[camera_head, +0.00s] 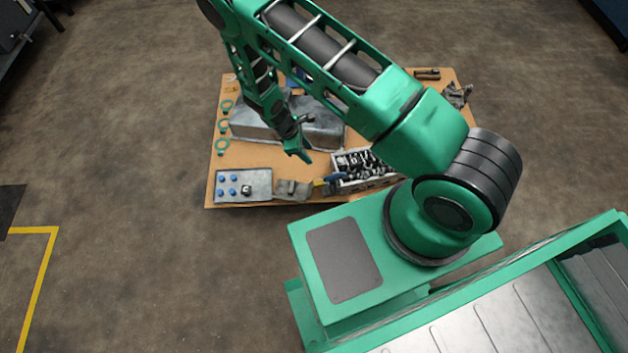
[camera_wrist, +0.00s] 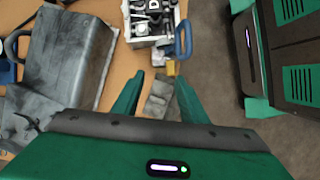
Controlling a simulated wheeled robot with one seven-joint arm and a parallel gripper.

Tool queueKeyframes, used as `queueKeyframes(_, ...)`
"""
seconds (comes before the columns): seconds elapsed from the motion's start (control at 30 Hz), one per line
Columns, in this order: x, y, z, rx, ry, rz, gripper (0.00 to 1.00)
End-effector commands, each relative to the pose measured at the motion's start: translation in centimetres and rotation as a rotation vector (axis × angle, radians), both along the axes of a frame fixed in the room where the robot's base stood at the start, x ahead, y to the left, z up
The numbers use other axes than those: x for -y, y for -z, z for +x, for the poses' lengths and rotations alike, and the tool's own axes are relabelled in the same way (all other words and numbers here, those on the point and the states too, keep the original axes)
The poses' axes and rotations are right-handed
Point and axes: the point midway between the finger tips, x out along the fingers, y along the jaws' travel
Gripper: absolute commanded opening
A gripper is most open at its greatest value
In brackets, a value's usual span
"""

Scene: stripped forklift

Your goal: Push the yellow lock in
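The yellow lock (camera_wrist: 170,68) is a small yellow piece at the end of a grey metal part (camera_wrist: 158,95) in the wrist view. In the head view the yellow is a tiny spot beside the grey metal part (camera_head: 293,189) near the table's front edge. My gripper (camera_wrist: 159,79) is open, with its two green fingers apart on either side of the grey part in the picture. Nothing is seen held. In the head view my gripper (camera_head: 299,153) hangs above the table, behind the grey part. I cannot tell how far the lock stands out.
A crate (camera_wrist: 126,30) of dark metal parts and a blue handle (camera_wrist: 183,40) stand close by the lock. A large grey metal block (camera_head: 262,127) lies behind. A tray with blue knobs (camera_head: 242,194) is to the left on the wooden table (camera_head: 262,160).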

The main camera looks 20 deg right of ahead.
Motion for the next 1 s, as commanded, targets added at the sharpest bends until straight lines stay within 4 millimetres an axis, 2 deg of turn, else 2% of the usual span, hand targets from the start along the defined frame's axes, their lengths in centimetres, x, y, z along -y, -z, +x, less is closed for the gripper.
queueKeyframes(0.03, -0.4, 2.1, -0.9, -0.017, -0.041, -0.006, 0.39)
queueKeyframes(0.1, -0.9, 4.4, -1.9, -0.031, -0.096, -0.008, 0.39)
queueKeyframes(0.23, -1.3, 7.4, -3.3, -0.052, -0.167, -0.01, 0.39)
queueKeyframes(0.57, -1.1, 10.2, -4.2, -0.063, -0.208, -0.011, 0.39)
queueKeyframes(1.0, 1.7, 16.8, -4.5, -0.062, -0.206, -0.011, 0.39)
